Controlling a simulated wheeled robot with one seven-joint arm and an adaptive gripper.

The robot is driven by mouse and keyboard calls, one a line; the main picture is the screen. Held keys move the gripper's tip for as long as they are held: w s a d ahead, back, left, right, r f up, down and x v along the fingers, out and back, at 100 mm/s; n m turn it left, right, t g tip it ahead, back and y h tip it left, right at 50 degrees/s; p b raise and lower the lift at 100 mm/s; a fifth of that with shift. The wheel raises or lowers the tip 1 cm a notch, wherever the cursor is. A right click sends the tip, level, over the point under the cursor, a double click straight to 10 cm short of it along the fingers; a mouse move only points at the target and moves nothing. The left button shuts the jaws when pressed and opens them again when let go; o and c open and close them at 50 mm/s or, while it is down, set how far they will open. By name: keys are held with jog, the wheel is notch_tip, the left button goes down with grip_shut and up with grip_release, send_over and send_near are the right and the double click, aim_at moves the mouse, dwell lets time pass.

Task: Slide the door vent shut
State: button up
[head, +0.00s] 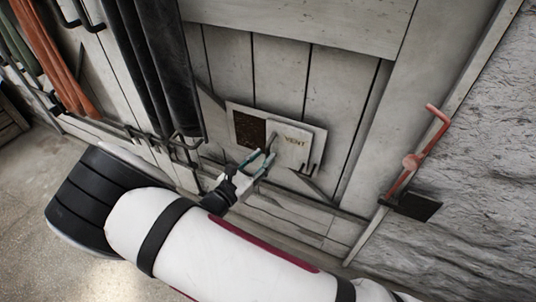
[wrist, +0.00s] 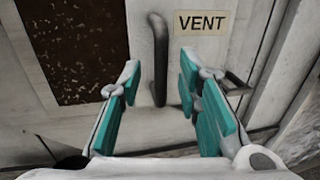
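The door vent is set low in a pale plank door. Its sliding cover (head: 290,143) is a pale panel labelled VENT and stands to the right of a dark brown perforated opening (head: 248,130), which is uncovered. In the wrist view the VENT label (wrist: 202,22), the opening (wrist: 75,45) and a dark upright handle (wrist: 159,60) on the cover show clearly. My gripper (head: 265,164) is in front of the cover. In the wrist view its teal-padded fingers (wrist: 165,100) are spread wide, with the handle seen between them. I cannot tell whether the fingers touch anything.
A dark bracket (head: 313,168) stands at the right end of the vent frame. A red lever (head: 412,160) is on the right, beside the rough grey wall (head: 470,190). Dark and orange hanging cloths (head: 60,60) are at the left.

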aim_at(267, 155)
jog(key=shift+x, duration=1.6)
jog(key=shift+d, duration=0.1)
grip_shut()
